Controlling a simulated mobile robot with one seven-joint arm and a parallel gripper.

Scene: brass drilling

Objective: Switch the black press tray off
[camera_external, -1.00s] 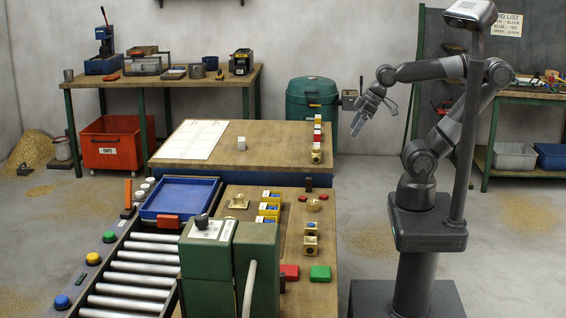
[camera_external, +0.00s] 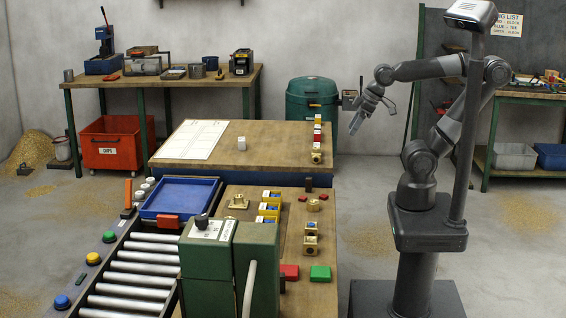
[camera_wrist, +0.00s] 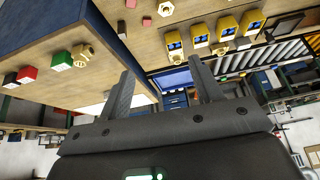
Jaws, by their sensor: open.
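I cannot tell for certain which thing is the black press tray. My gripper (camera_external: 356,122) is raised in the air to the right of the central table, apart from everything. In the wrist view my gripper (camera_wrist: 163,88) has its two fingers apart with nothing between them.
A roller conveyor (camera_external: 130,277) with green, yellow and blue buttons runs along the front left. A blue tray (camera_external: 180,197) sits at its far end. The wooden tables (camera_external: 265,137) carry small blocks and brass parts. A green bin (camera_external: 311,100) stands behind my gripper. Floor left of my base is open.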

